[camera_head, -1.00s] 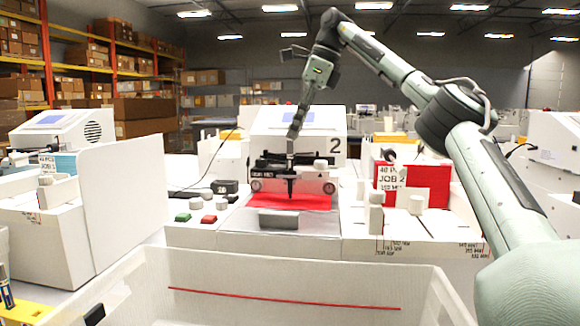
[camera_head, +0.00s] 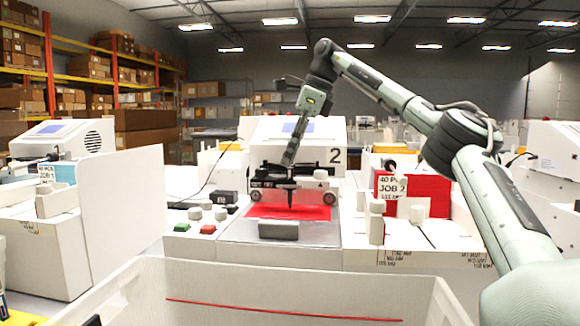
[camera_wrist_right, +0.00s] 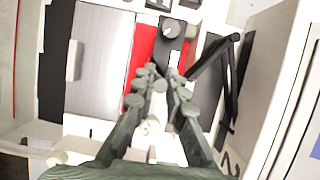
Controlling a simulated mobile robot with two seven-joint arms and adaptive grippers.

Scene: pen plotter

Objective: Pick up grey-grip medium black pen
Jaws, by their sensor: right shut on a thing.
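A dark pen (camera_head: 290,196) stands upright in the carriage of the plotter marked 2, its tip over the red sheet (camera_head: 262,211). The grey grip and the pen's size cannot be made out. My right gripper (camera_head: 288,162) comes down from above, a little tilted, and is shut on the pen's top end at the carriage. In the right wrist view my gripper's fingers (camera_wrist_right: 164,80) close together over the carriage and hide most of the pen. My left gripper is not in view.
The plotter housing (camera_head: 270,135) stands close behind the gripper. A red panel with a job label (camera_head: 425,190) is to the right. Green and red buttons (camera_head: 208,229) are front left. An open white bin (camera_head: 290,285) lies in front, and a tall white panel (camera_head: 120,205) stands left.

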